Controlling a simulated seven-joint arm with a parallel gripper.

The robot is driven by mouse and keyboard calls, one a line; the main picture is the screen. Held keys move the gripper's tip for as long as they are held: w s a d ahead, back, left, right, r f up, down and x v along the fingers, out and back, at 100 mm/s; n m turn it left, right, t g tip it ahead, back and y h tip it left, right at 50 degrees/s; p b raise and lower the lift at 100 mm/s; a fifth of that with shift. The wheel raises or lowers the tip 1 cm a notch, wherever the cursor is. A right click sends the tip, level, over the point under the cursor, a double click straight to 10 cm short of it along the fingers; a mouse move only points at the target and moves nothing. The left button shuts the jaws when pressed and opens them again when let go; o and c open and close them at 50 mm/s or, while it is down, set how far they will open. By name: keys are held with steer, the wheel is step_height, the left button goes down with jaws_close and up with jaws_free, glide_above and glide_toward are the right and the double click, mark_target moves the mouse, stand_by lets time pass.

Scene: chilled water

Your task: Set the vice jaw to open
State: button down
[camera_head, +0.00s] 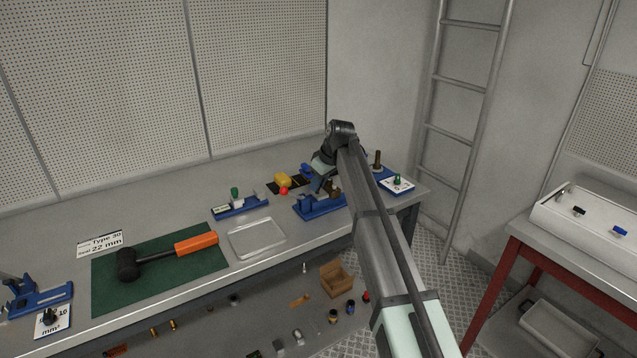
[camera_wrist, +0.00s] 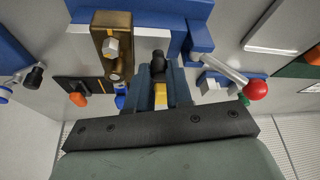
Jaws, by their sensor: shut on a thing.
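The vice (camera_head: 320,208) is a blue fixture near the front edge of the bench, right of the clear tray. In the wrist view its blue body (camera_wrist: 160,8) crosses the top, with a brass-brown block (camera_wrist: 112,45) carrying bolt heads at upper left. A metal lever with a red ball end (camera_wrist: 256,90) sticks out on the right; a red ball (camera_head: 284,190) also shows in the head view. My gripper (camera_wrist: 160,72) is at the vice, its fingers shut on a black knob (camera_wrist: 158,58). In the head view my gripper (camera_head: 322,184) partly hides the vice; the jaw gap is not clear.
A hammer (camera_head: 165,256) lies on a green mat (camera_head: 112,294). Another green-knobbed fixture (camera_head: 397,184) is close on the right.

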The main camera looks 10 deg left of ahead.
steer(key=shift+s+a, duration=0.85)
steer(key=c, duration=1.3)
jaws_free()
steer(key=shift+a, duration=0.1)
steer(key=v, duration=1.4)
steer(key=shift+f, duration=0.1)
